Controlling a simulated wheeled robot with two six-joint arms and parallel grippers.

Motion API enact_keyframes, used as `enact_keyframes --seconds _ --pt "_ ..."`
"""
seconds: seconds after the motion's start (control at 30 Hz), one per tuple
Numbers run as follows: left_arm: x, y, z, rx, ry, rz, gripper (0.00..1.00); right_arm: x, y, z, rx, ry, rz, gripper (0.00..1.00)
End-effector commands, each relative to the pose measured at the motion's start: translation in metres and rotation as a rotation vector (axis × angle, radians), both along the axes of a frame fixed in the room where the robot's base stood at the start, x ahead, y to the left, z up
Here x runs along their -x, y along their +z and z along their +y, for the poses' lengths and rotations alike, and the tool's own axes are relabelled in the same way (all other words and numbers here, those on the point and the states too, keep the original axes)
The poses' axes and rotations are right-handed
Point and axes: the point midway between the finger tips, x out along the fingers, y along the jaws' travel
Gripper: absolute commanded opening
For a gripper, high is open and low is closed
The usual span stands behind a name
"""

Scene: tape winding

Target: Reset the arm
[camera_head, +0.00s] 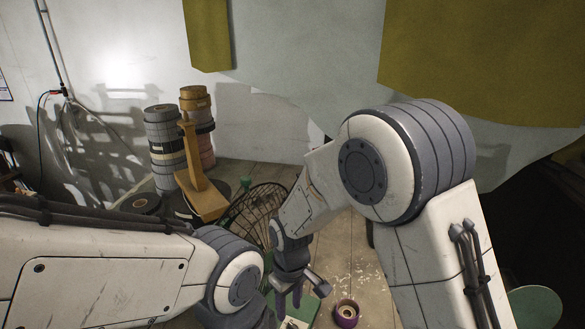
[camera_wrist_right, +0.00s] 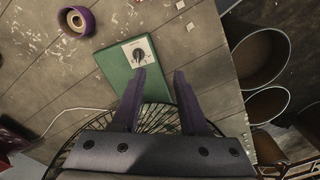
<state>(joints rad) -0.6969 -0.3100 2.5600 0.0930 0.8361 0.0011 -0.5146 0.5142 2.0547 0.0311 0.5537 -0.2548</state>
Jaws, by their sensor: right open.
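My right arm crosses the middle of the head view, and its gripper (camera_head: 290,297) points down above the tabletop. In the right wrist view the right gripper (camera_wrist_right: 160,72) is open, with two dark fingers apart and nothing between them. A green board (camera_wrist_right: 110,62) with a white plate and a dark knob (camera_wrist_right: 138,53) lies beyond the fingertips. A purple roll (camera_head: 346,313) lies on the wooden table, apart from the gripper; it also shows in the right wrist view (camera_wrist_right: 76,20). My left arm enters from the left, but its gripper is not visible.
Stacks of tape rolls (camera_head: 165,145) and a yellow stand (camera_head: 203,195) are at the back left. A round wire cage (camera_head: 262,203) is behind the right gripper. Round open containers (camera_wrist_right: 258,58) are beyond the table edge in the wrist view. White scraps lie near the roll.

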Motion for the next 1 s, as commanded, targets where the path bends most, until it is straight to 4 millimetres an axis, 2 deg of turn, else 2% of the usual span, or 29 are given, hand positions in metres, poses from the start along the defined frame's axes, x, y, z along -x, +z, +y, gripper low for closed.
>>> enact_keyframes --seconds 0.03,0.1,0.2,0.4,0.5,0.67,1.0 --pt "0.0 -0.008 0.0 0.0 0.0 0.0 0.5 0.018 0.018 0.0 -0.01 -0.008 -0.008 0.44" --pt "0.0 -0.013 0.0 0.0 0.0 0.0 0.5 0.044 0.039 -0.003 -0.018 -0.024 -0.006 0.44" --pt "0.0 -0.019 0.0 0.0 0.0 0.0 0.5 0.083 0.063 -0.011 -0.031 -0.047 -0.004 0.44" --pt "0.0 -0.03 0.0 0.0 0.0 0.0 0.5 0.153 0.087 -0.036 -0.055 -0.085 0.005 0.44" --pt "0.0 -0.033 0.0 0.0 0.0 0.0 0.5 0.176 0.09 -0.046 -0.062 -0.097 0.01 0.44" --pt "0.0 -0.035 0.0 0.0 0.0 0.0 0.5 0.192 0.092 -0.055 -0.066 -0.106 0.015 0.44" --pt "0.0 -0.035 0.0 0.0 0.0 0.0 0.5 0.193 0.092 -0.055 -0.067 -0.107 0.015 0.44"
